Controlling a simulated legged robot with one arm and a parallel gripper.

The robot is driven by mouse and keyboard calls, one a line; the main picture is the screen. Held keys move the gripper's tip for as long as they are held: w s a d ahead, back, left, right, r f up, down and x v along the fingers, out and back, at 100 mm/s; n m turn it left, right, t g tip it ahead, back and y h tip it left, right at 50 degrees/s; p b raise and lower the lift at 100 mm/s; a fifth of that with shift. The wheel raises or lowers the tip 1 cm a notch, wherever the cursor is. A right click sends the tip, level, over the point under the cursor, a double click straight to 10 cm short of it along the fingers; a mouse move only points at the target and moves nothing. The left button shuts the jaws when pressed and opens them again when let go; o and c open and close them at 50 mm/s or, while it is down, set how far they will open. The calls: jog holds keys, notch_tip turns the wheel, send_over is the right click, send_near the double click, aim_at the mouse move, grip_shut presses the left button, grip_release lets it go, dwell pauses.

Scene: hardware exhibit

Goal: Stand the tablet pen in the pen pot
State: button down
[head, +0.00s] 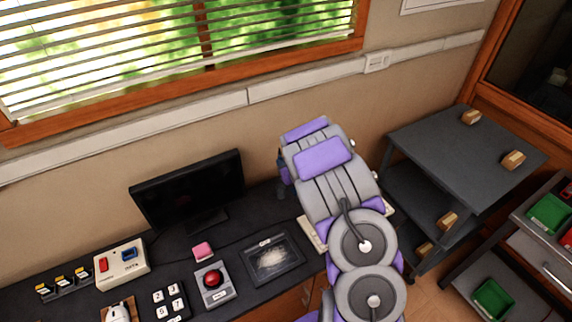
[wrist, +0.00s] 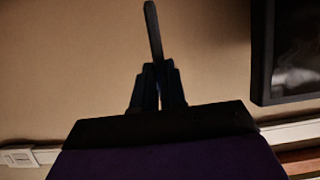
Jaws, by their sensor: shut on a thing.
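In the wrist view, a thin dark pen (wrist: 153,35) stands up from between the two dark fingers of my gripper (wrist: 157,88). The gripper is shut on its lower part, and the pen's free end points to the top of the picture. In the head view, my purple and grey arm reaches over the right part of the desk and hides my gripper and the pen. I cannot make out the pen pot in either view; the arm covers part of the desk. The tablet (head: 272,258) lies flat on the desk left of my arm.
A black monitor (head: 188,185) stands at the desk's back. A pink block (head: 202,250), a red trackball (head: 212,280), a switch box (head: 120,263) and a keypad (head: 170,300) crowd the desk left of the tablet. A grey shelf unit (head: 455,150) stands to the right.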

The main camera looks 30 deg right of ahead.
notch_tip(320, 180, down, 11)
jog(key=b, duration=0.6)
dwell(0.7)
jog(key=shift+d+f, duration=0.1)
jog(key=c, duration=1.1)
grip_release()
jog(key=shift+s, duration=0.15)
jog(key=a+p+v, duration=0.1)
jog(key=p+v, duration=0.9)
jog(key=v, duration=0.7)
jog(key=shift+d, duration=0.45)
